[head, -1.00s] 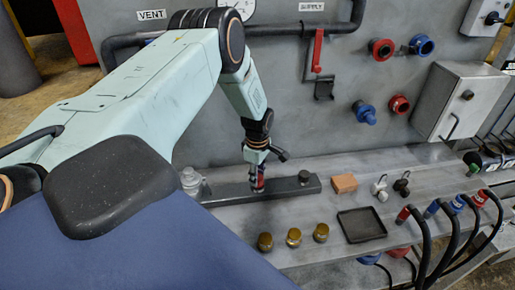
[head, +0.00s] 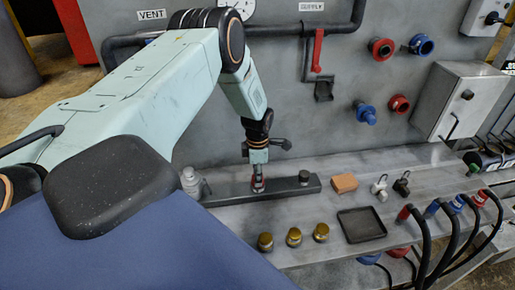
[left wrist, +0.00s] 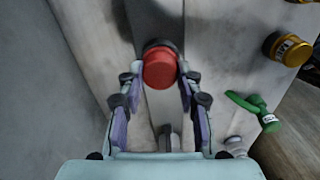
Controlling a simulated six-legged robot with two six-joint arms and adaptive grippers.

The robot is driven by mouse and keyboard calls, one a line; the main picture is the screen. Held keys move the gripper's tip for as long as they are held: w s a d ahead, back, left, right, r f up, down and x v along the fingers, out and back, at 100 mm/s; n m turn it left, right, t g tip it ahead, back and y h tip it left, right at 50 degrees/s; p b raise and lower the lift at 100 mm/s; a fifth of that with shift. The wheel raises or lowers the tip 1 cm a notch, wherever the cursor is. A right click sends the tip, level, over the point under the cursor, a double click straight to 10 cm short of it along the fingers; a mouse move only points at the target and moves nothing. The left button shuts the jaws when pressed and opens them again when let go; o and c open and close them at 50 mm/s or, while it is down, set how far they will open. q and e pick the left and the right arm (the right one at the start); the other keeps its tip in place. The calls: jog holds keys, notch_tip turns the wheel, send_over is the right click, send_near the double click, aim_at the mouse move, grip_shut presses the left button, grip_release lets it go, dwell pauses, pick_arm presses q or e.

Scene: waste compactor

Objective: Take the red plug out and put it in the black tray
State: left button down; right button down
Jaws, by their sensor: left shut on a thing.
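The red plug (head: 258,185) is at the long grey bar on the bench, below my left gripper. In the left wrist view its round red top (left wrist: 160,70) sits between the fingertips, with a dark ring behind it. My left gripper (head: 258,178) points down and is shut on the red plug; it also shows in the left wrist view (left wrist: 160,82). Whether the plug is still seated in the bar is hard to see. The black tray (head: 362,225) lies empty on the bench, to the right. My right gripper is not in view.
Several brass-topped caps (head: 294,237) stand in front of the bar. An orange-brown block (head: 344,183) and two small knobbed fittings (head: 402,184) lie behind the tray. Black hoses (head: 424,240) rise right of it. A grey wall with pipes and couplings stands behind.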

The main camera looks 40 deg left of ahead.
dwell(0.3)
pick_arm(q)
jog(key=n, duration=0.5)
jog(key=n, duration=0.5)
dwell(0.4)
jog(key=c, duration=0.8)
grip_release()
